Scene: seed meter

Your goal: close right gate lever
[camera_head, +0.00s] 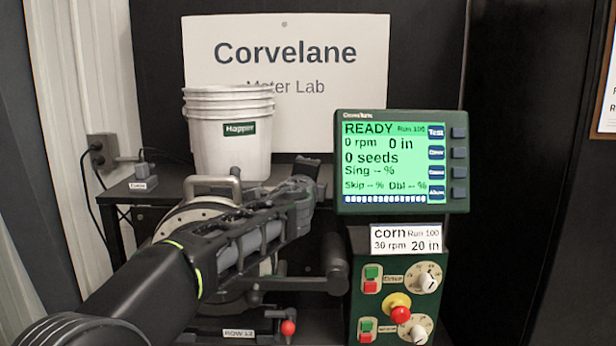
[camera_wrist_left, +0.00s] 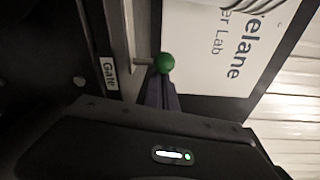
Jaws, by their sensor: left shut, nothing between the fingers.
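A gate lever with a green ball knob (camera_wrist_left: 165,63) shows in the left wrist view, its short rod coming from a pale metal edge beside a white "Gate" label (camera_wrist_left: 108,73). My left gripper (camera_head: 306,172) reaches across the seed meter (camera_head: 190,218) in the head view, left of the monitor. Its shut fingers (camera_wrist_left: 160,92) also show in the left wrist view, right at the knob and overlapping it in the picture; I cannot tell whether they touch. The green knob is not visible in the head view, where my arm covers much of the meter. My right gripper is out of view.
A white hopper bucket (camera_head: 228,140) stands behind my left arm. The monitor (camera_head: 402,162) and control box (camera_head: 398,285) stand close on the right. A red ball knob (camera_head: 288,327) sits low by a row label. A sign (camera_head: 325,50) hangs behind.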

